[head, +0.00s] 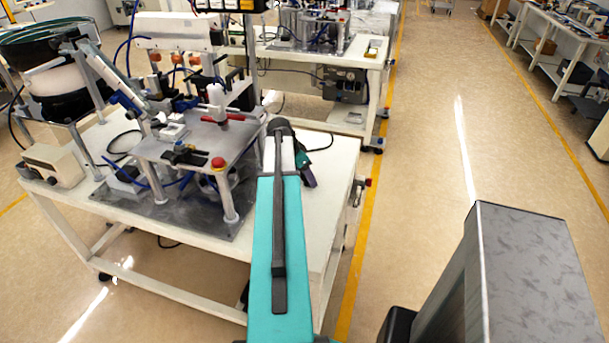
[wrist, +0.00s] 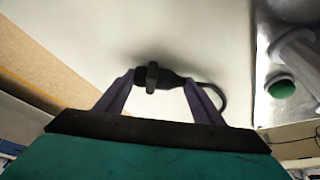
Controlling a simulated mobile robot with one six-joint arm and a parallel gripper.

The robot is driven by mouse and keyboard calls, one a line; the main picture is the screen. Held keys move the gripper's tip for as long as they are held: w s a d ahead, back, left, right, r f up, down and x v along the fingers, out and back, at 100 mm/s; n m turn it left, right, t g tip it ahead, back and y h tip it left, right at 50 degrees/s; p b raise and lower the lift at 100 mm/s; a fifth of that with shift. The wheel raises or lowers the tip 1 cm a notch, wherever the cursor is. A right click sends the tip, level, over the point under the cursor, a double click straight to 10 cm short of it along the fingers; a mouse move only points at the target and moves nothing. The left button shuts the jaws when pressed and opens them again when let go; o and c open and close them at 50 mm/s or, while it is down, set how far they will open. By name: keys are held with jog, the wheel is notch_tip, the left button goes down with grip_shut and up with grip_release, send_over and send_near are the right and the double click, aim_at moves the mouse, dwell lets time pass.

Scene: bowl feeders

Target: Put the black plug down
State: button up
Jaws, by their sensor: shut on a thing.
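The black plug (wrist: 152,77) is between the two purple fingers of my gripper (wrist: 162,79) in the wrist view. The fingers are shut on it from both sides. Its cord (wrist: 222,98) curves off to the right. A soft shadow lies beside the plug on the white tabletop (wrist: 190,28); I cannot tell if the plug touches the surface. In the head view my gripper is mostly hidden behind my teal arm, over the right part of the white table (head: 335,170). The plug itself is hidden there, but a bit of black cord (head: 322,143) shows.
A metal fixture plate (head: 190,150) with a red button (head: 218,162) stands left of my arm on the same table. A bowl feeder (head: 55,70) is at the far left. The tabletop's right strip is mostly clear. Another equipment table (head: 350,60) stands behind.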

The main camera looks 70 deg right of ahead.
jog(key=o, duration=1.2)
jog(key=shift+f, duration=0.1)
jog(key=shift+r, duration=0.25)
jog(key=shift+b+v, duration=1.3)
jog(key=shift+v, duration=4.6)
